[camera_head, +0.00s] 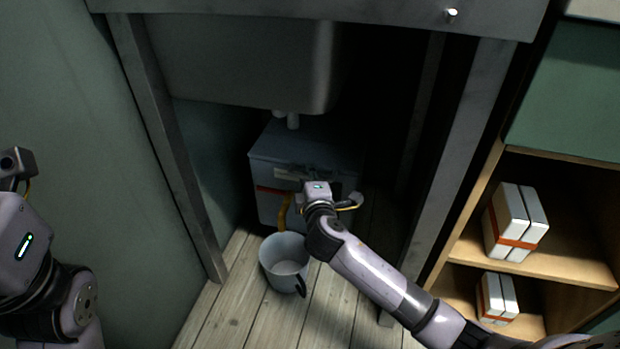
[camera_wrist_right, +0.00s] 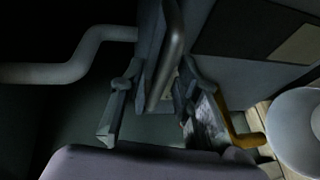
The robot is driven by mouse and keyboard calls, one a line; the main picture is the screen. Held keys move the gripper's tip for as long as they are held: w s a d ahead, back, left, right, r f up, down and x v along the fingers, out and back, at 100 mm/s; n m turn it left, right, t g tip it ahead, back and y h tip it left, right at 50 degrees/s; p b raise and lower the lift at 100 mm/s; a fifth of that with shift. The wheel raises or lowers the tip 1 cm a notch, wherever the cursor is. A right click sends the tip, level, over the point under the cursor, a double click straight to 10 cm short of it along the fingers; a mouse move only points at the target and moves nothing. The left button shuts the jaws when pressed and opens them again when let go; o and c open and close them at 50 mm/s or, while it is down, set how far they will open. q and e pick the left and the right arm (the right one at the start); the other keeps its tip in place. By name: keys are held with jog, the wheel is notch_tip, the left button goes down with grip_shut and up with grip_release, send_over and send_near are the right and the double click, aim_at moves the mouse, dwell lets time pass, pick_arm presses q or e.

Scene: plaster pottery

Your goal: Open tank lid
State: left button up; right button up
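The tank (camera_head: 268,168) is a grey-blue box with a lid under the sink in the head view. An orange-red stripe and a yellow spout mark its front. My right gripper (camera_head: 302,172) is at the upper front of the tank, by the lid's edge. In the right wrist view my right gripper (camera_wrist_right: 158,80) has its fingers apart, with a grey handle-like bar (camera_wrist_right: 170,55) between them. Whether the fingers touch the bar is unclear. My left arm is at the left edge; its fingers cannot be made out.
A pale mug-like bucket (camera_head: 284,257) stands on the wooden floor before the tank. The sink basin (camera_head: 240,60) hangs above, with a drain pipe (camera_head: 293,121) behind the lid. Frame legs flank the space. A shelf (camera_head: 560,265) with white boxes stands right.

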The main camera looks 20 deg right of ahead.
jog(key=shift+c, duration=0.5)
grip_shut()
